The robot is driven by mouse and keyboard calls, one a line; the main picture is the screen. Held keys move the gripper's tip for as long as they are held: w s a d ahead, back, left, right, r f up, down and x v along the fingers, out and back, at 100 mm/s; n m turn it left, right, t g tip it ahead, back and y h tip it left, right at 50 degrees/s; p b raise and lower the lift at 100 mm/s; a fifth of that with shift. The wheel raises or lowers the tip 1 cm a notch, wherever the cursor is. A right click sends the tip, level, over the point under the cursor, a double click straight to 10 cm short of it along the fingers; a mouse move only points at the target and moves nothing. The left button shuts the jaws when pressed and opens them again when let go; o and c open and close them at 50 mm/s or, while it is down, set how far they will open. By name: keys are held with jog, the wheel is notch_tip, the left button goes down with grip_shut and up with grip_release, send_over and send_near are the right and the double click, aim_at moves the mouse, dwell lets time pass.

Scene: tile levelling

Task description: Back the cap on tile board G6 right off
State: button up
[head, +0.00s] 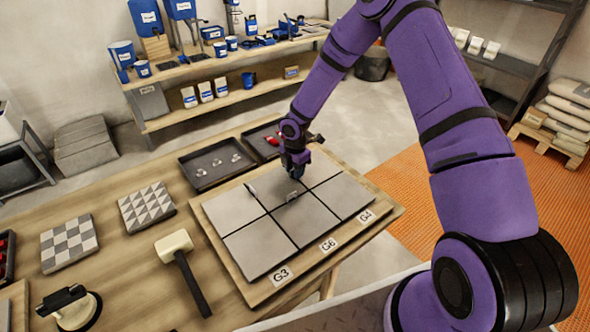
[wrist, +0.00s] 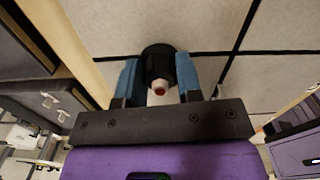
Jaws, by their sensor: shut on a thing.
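The tile board (head: 222,222) lies on the wooden table, with grey tiles and labels G3 (head: 282,275), G6 (head: 328,244) and G4 (head: 366,216) along its near edge. My gripper (head: 296,175) points down over the far part of the tiles. In the wrist view its blue fingers (wrist: 158,82) are closed on either side of a black cap (wrist: 158,56). A pale stem with a red tip (wrist: 159,90) shows at the cap. Whether the cap touches the tile cannot be told.
A dark tray (head: 190,178) with white clips and another tray with red pieces (head: 272,141) lie behind the board. A mallet (head: 183,262), a suction cup (head: 75,309) and patterned tiles (head: 146,206) lie to the left. A shelf bench stands behind.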

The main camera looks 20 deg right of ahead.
jog(key=o, duration=0.9)
jog(key=shift+o, duration=0.2)
jog(key=shift+r, duration=0.1)
notch_tip(320, 180, up, 11)
jog(key=shift+f, duration=0.2)
